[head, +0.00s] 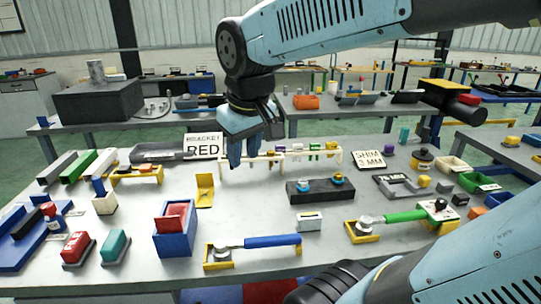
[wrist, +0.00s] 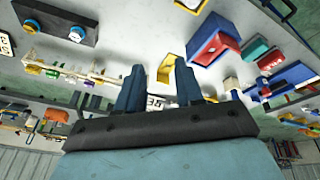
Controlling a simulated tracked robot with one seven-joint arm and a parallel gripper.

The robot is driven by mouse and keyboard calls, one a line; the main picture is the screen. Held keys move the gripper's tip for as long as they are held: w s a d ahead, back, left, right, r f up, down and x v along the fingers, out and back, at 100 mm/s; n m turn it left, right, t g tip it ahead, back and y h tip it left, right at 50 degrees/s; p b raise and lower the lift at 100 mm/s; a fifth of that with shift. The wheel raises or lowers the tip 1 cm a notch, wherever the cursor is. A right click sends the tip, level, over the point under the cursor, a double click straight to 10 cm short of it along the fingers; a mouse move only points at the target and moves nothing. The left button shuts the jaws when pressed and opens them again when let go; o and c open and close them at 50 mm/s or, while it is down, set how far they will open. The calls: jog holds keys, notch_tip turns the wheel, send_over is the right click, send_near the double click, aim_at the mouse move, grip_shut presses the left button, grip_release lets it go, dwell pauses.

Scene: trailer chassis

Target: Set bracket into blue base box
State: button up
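A yellow L-shaped bracket (head: 204,190) stands on the table left of centre in the head view. In the wrist view the bracket (wrist: 166,68) shows just past the fingertips, partly behind one finger. A blue box (head: 175,236) with a red piece (head: 174,219) in it stands nearer the front left; the blue box also shows in the wrist view (wrist: 228,20). My gripper (head: 241,160) is above the table, right of and beyond the bracket, pointing down. Its two fingers (wrist: 158,75) are apart with nothing held between them.
A sign reading "BRACKET RED" (head: 203,147) stands behind the bracket. A white rack (head: 280,158) with coloured pieces is beneath and right of my gripper. A black block (head: 320,191) lies to the right. A blue-handled tool (head: 258,243) lies in front. Bare table surrounds the bracket.

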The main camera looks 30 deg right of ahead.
jog(key=s+d+m+t, duration=0.1)
jog(key=s+d, duration=0.1)
jog(key=s+d+m+t, duration=0.1)
jog(key=d+m, duration=0.1)
jog(key=shift+s+f, duration=0.2)
jog(key=shift+s, duration=0.2)
